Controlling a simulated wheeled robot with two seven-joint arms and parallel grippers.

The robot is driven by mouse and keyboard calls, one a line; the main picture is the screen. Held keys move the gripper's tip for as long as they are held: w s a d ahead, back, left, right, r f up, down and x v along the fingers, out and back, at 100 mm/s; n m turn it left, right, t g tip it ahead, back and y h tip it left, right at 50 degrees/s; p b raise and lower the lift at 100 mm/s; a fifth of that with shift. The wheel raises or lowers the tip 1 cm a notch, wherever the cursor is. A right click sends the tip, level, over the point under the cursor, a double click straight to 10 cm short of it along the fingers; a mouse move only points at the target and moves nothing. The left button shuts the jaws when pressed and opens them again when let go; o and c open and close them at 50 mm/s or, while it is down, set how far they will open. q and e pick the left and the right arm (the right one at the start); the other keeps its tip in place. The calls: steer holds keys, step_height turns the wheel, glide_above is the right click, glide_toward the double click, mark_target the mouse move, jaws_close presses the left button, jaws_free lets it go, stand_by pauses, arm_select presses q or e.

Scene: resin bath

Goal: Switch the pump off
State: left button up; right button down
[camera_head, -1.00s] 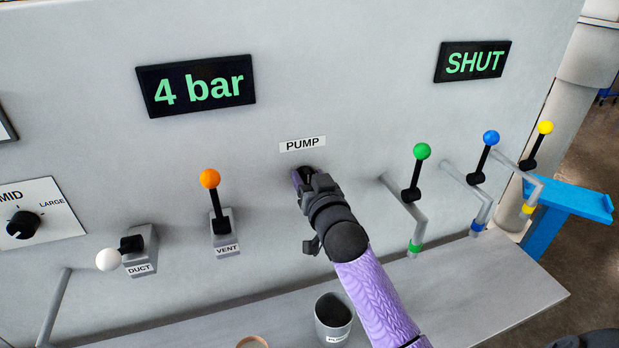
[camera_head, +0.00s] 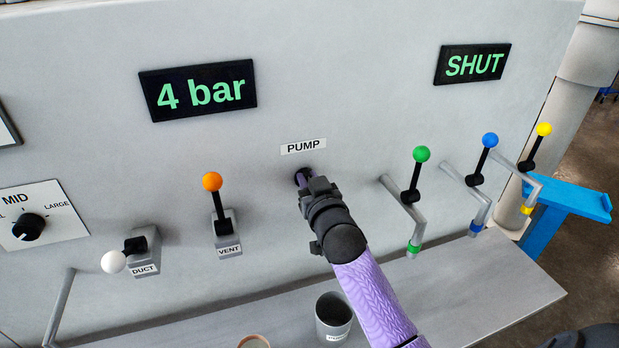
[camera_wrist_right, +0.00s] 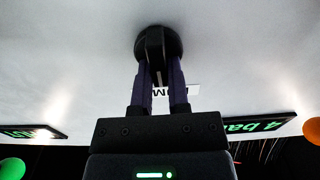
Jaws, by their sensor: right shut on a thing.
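The PUMP label (camera_head: 303,146) is on the grey panel, above my right gripper (camera_head: 304,178). In the right wrist view a round black pump knob (camera_wrist_right: 158,42) with a pale line on its grip sits on the panel. My right gripper's two purple fingers (camera_wrist_right: 158,85) are shut on it, one on each side. In the head view the gripper and wrist hide nearly all of the knob. I cannot read which way the knob points. My left gripper is not in view.
The displays read 4 bar (camera_head: 200,90) and SHUT (camera_head: 473,64). An orange-ball VENT lever (camera_head: 217,205) and a white-ball DUCT lever (camera_head: 130,252) stand left of my arm. Green (camera_head: 416,170), blue (camera_head: 482,160) and yellow (camera_head: 536,148) levers stand right.

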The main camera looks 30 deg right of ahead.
steer(key=c, duration=0.6)
jaws_free()
steer(key=v, duration=1)
steer(key=shift+d+b, duration=0.1)
steer(key=shift+b, duration=0.25)
